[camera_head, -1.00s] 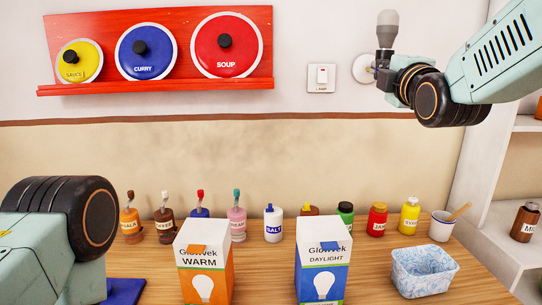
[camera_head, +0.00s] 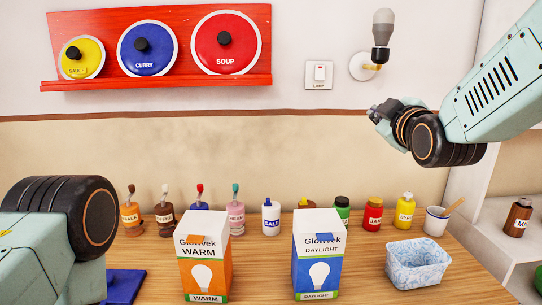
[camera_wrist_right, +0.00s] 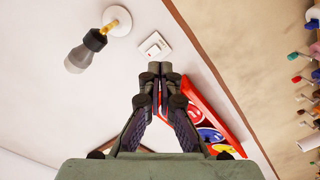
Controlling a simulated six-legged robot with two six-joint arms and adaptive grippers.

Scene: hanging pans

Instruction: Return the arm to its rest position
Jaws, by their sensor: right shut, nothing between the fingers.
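My right arm comes in from the upper right in the head view. Its gripper (camera_head: 384,114) is in front of the wall, below and apart from the wall lamp (camera_head: 382,40). In the right wrist view the gripper (camera_wrist_right: 160,68) is shut with its fingertips together and nothing between them. The lamp bulb (camera_wrist_right: 78,60) shows to its left there, beside the wall switch (camera_wrist_right: 155,46). My left arm shows at the lower left of the head view, but its gripper is out of frame.
A WARM box (camera_head: 204,262) and a DAYLIGHT box (camera_head: 318,262) stand on the wooden table. Several bottles line the wall behind them. A blue-white basket (camera_head: 416,266) and a cup (camera_head: 436,222) stand at the right. A red rack (camera_head: 190,84) holds round lids. White shelves (camera_head: 490,215) are at the far right.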

